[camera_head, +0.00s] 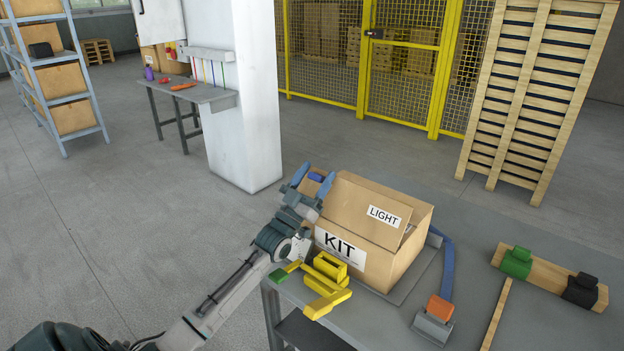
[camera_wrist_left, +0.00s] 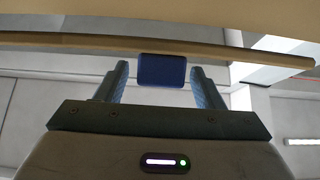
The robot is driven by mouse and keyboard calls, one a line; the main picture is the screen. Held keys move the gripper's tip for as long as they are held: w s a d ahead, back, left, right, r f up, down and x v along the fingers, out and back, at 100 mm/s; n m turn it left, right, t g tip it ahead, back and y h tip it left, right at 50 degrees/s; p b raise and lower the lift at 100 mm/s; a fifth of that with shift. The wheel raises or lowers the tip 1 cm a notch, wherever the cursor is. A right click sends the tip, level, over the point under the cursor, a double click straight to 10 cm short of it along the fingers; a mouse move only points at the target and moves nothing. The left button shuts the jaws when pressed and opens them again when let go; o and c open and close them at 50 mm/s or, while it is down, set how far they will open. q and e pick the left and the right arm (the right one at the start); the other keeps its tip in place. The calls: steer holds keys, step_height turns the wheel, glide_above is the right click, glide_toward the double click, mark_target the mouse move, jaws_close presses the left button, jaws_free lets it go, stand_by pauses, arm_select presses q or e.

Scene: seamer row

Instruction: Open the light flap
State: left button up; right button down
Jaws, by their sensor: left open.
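A cardboard box labelled KIT (camera_head: 372,256) stands on a grey table. Its light flap (camera_head: 360,207), marked LIGHT, is a slanted panel on top of the box; I cannot tell its exact angle. A dark blue tab (camera_head: 316,177) sticks out at the box's upper left edge. My left gripper (camera_head: 313,182) is open at that edge, one finger on each side of the tab. In the left wrist view the tab (camera_wrist_left: 162,70) sits between the fingertips with gaps on both sides, below a cardboard edge (camera_wrist_left: 110,43). My right gripper is out of view.
A yellow tool (camera_head: 328,285) lies before the box, near my left forearm. Right of the box are a blue strap (camera_head: 447,268), an orange-and-grey block (camera_head: 435,318) and a wooden bar (camera_head: 545,277) with green and black blocks. A white pillar (camera_head: 243,100) stands behind.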

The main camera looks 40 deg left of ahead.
mark_target(305, 189)
arm_select(q)
steer(key=s+a+f+p, duration=0.1)
steer(key=s+p, duration=0.1)
steer(key=s, duration=1.2)
steer(key=shift+s+f, duration=0.2)
steer(key=shift+f, duration=0.15)
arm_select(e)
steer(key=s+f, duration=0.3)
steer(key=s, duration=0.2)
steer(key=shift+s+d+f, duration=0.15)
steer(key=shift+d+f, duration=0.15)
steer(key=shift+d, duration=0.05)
arm_select(q)
steer(key=shift+a, duration=0.1)
